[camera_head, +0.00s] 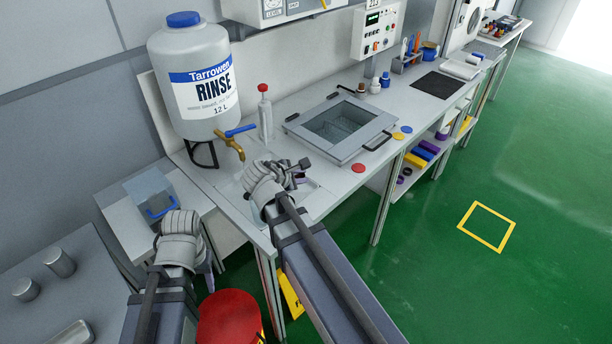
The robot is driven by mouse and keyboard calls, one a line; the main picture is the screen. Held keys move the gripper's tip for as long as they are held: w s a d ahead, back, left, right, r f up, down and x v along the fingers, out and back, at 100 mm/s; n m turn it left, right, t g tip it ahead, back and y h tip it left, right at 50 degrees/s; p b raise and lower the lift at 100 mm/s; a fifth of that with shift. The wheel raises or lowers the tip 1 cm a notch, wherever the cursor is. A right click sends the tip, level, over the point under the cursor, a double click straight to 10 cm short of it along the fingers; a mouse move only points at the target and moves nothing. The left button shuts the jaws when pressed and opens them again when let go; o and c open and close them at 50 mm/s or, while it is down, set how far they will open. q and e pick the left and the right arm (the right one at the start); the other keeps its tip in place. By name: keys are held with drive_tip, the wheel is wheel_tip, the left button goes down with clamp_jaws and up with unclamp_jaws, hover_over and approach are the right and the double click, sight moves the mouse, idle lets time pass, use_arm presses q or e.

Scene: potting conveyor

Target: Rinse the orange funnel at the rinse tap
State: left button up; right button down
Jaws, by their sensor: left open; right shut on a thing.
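The rinse tap (230,145) is a brass spout with a blue lever, low on the front of a large white jug (204,112) labelled RINSE. My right gripper (297,172) is over the bench just right of and below the tap, apart from it. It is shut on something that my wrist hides. I see no orange funnel in this view; whether it is the held thing cannot be told. My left gripper (207,264) is open, low at the left, beside the small side table; its fingers are mostly hidden behind my wrist.
A metal basin with a framed lid (345,125) sits right of the tap. A red-topped bottle (264,112) stands behind my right gripper. A grey box with a blue handle (150,194) is on the side table. A red drum (229,318) stands below.

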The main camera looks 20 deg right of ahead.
drive_tip(key=shift+a+f, duration=0.3)
drive_tip(key=shift+f, duration=0.2)
use_arm(q)
drive_tip(key=shift+s+a+f+b, duration=0.15)
drive_tip(key=shift+s+f+b, duration=0.05)
drive_tip(key=shift+f+b, duration=0.65)
drive_tip(key=shift+s+a+f+b, duration=0.2)
drive_tip(key=shift+f+b, duration=0.5)
drive_tip(key=shift+f, duration=0.25)
use_arm(e)
drive_tip(key=w+a+f, duration=0.2)
drive_tip(key=w+a, duration=0.7)
drive_tip(key=w, duration=0.1)
drive_tip(key=shift+w+f, duration=0.35)
drive_tip(key=shift+f, duration=0.05)
drive_tip(key=shift+d, duration=0.1)
drive_tip(key=shift+d, duration=0.5)
drive_tip(key=shift+a, duration=0.15)
drive_tip(key=shift+a, duration=0.5)
